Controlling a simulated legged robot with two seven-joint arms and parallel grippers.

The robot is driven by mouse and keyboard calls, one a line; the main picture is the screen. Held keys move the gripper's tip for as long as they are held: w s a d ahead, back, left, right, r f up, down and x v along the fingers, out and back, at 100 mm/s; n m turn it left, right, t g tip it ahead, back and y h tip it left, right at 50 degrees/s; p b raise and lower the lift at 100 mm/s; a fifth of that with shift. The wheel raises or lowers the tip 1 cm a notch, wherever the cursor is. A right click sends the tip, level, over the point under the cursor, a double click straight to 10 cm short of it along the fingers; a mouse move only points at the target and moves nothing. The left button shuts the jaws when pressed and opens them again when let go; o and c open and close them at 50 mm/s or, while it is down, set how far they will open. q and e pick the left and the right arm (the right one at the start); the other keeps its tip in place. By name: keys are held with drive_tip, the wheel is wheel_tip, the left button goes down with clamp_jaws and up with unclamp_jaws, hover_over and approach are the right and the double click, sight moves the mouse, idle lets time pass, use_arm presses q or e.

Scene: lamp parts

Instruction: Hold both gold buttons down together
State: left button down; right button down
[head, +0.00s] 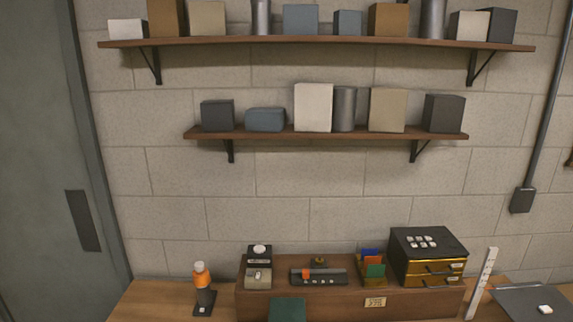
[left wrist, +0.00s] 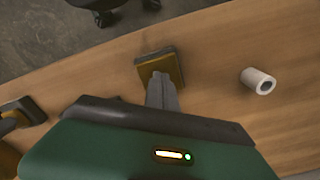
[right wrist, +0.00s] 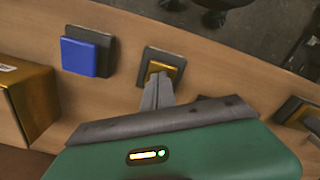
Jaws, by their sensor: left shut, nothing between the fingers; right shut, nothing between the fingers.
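In the left wrist view, a square gold button (left wrist: 173,66) on a dark base lies on the wooden table. My left gripper (left wrist: 160,80) is shut and empty, its tips overlapping the button. In the right wrist view, another gold button (right wrist: 166,66) sits in a dark square base. My right gripper (right wrist: 156,82) is shut and empty, its tips over that button's near part. The fingers hide part of each button, and I cannot tell whether either is pressed down. The head view shows neither button.
A blue square button (right wrist: 80,55) on a dark base and a gold-sided box (right wrist: 28,98) are left of my right gripper. A white roll (left wrist: 258,82) lies right of my left gripper.

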use_arm(q)
drive_tip(key=shift+s+f, duration=0.2)
use_arm(e)
drive_tip(key=shift+r, duration=3.4)
